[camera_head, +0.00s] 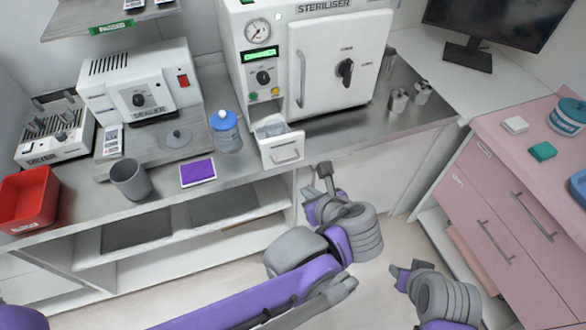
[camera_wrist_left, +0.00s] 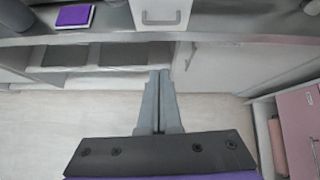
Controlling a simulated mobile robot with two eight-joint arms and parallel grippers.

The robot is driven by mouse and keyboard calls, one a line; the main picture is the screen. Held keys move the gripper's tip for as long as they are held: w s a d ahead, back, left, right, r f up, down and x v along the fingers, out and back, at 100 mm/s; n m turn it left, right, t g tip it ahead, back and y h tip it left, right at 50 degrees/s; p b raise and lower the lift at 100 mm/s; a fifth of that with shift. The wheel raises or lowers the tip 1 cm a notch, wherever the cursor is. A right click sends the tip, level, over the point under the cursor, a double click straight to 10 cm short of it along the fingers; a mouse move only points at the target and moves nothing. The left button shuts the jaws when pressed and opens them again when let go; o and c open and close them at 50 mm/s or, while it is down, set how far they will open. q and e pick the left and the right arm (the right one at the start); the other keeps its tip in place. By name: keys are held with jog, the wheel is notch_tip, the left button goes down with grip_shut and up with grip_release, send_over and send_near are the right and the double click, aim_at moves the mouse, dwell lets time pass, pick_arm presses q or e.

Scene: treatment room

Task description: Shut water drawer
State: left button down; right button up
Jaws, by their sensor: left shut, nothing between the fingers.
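The water drawer (camera_head: 282,152) is a small white open-topped drawer with a handle on its front. In the head view it stands pulled out from the lower left of the white steriliser (camera_head: 340,62), over the counter's front edge. Its front (camera_wrist_left: 160,14) also shows at the top of the left wrist view. My left gripper (camera_head: 325,170) is shut and empty, in front of the drawer, slightly to its right and apart from it. The fingers (camera_wrist_left: 161,75) point toward the drawer front in the wrist view.
A blue-capped bottle (camera_head: 227,132) stands just left of the drawer. A purple pad (camera_head: 197,172), a grey cup (camera_head: 130,180) and a red bin (camera_head: 28,200) are farther left. Small metal containers (camera_head: 398,100) stand right of the steriliser. A pink cabinet (camera_head: 510,200) stands at right.

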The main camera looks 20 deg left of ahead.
aim_at(274, 127)
pick_arm(q)
jog(key=w+a+f, duration=0.5)
jog(key=w+a, duration=0.1)
jog(key=w, duration=0.3)
jog(key=shift+w+a+f+m, duration=0.15)
jog(key=shift+w+m, duration=0.25)
pick_arm(e)
jog(key=shift+w+a+r, duration=0.1)
jog(key=shift+r, duration=0.2)
pick_arm(q)
jog(key=w+a, duration=0.2)
jog(key=w, duration=0.2)
jog(key=w+a+b, duration=0.1)
jog(key=w+a, duration=0.2)
jog(key=w, duration=0.1)
jog(key=w+a, duration=0.3)
jog(key=shift+w+b, duration=0.3)
jog(key=shift+w, duration=0.1)
jog(key=shift+w+a, duration=0.25)
jog(key=shift+w, duration=0.1)
pick_arm(e)
jog(key=f, duration=0.1)
jog(key=s+f, duration=0.1)
jog(key=shift+s+f, duration=0.1)
jog(key=shift+f, duration=0.3)
